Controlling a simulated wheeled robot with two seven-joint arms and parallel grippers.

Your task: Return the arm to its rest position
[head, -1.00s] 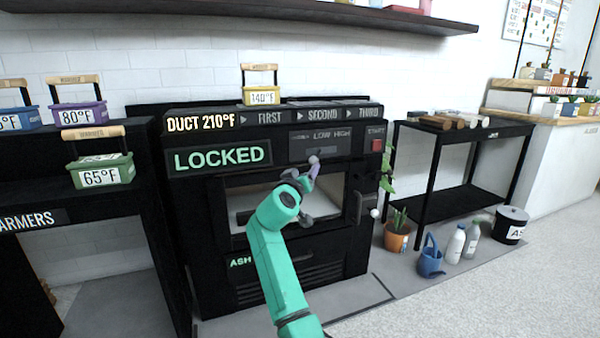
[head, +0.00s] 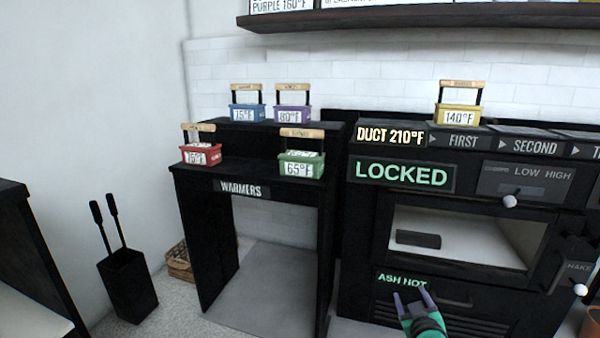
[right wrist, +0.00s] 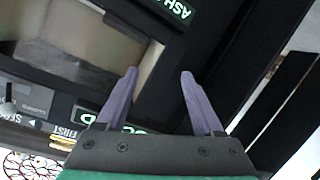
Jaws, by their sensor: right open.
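My right gripper (head: 413,303) is low in front of the black stove's lower front, below the "ASH HOT" text. Its purple fingers are spread apart with nothing between them. In the right wrist view the gripper (right wrist: 160,95) is also open and empty, with the stove (right wrist: 185,50) behind it. The green arm shows only at the bottom edge of the head view. My left gripper is not in view.
The stove (head: 480,215) shows "LOCKED" and "DUCT 210°F", with a dark block (head: 418,239) behind its window. A yellow warmer (head: 458,114) stands on top. The warmers table (head: 190,215) at left holds several coloured warmers. A black bin (head: 128,285) stands further left.

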